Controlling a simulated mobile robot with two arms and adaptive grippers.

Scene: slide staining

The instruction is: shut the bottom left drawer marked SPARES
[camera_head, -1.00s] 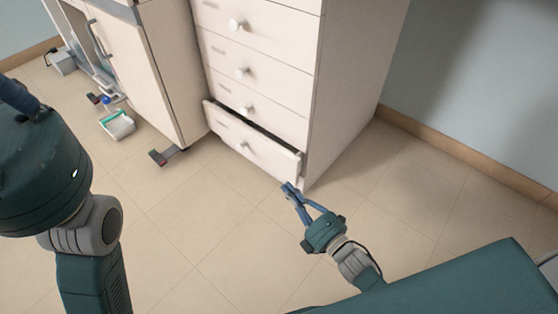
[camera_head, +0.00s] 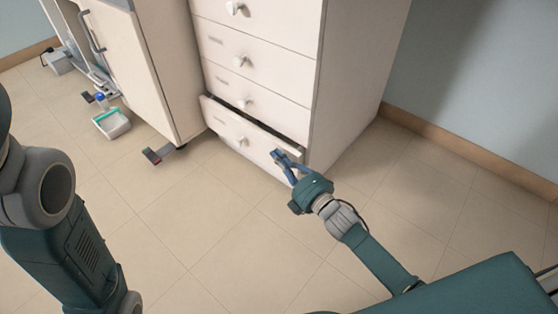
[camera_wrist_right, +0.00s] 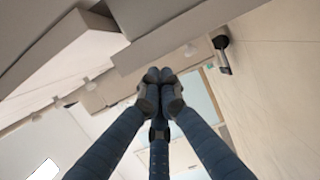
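The bottom drawer (camera_head: 225,123) of the pale cabinet (camera_head: 345,75) stands partly open, with a dark gap above its front. Its round white knob (camera_head: 242,141) is left of my right gripper. The drawer's label is too small to read. My right gripper (camera_head: 279,156) is at the right end of the drawer front, and I cannot tell whether it touches. In the right wrist view its blue fingertips (camera_wrist_right: 160,76) are together with nothing seen between them. My left arm shows at the left edge, but its gripper is out of view.
Several drawers above, such as the one over it (camera_head: 270,106), look shut. A pale wheeled unit (camera_head: 140,75) stands left of the cabinet. A small white and green tray (camera_head: 112,124) lies on the floor. Tiled floor (camera_head: 210,215) in front is clear. A wall (camera_head: 470,80) is at the right.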

